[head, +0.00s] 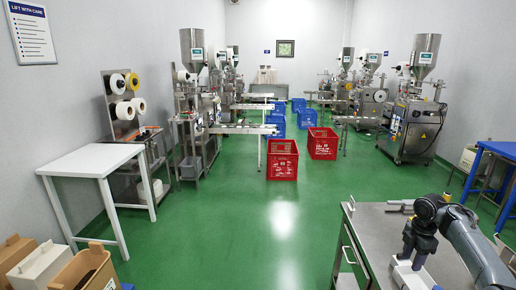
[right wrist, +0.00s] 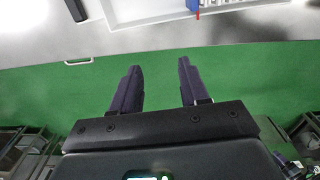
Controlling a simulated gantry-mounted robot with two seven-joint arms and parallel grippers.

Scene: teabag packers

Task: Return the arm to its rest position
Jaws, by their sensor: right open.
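My right arm (head: 470,240) reaches in from the lower right in the head view, over a grey metal table. My right gripper (head: 420,242) hangs at its end, small and partly hidden by the arm. In the right wrist view the right gripper (right wrist: 158,88) shows two dark purple fingers spread well apart. Nothing is between them; green floor shows behind. My left arm and left gripper are not in view.
The grey metal table (head: 376,226) is at the lower right. A white table (head: 95,160) and bins (head: 85,270) stand at left. Red crates (head: 282,162), blue crates and packing machines (head: 415,120) stand farther back. The green floor (head: 285,225) between is clear.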

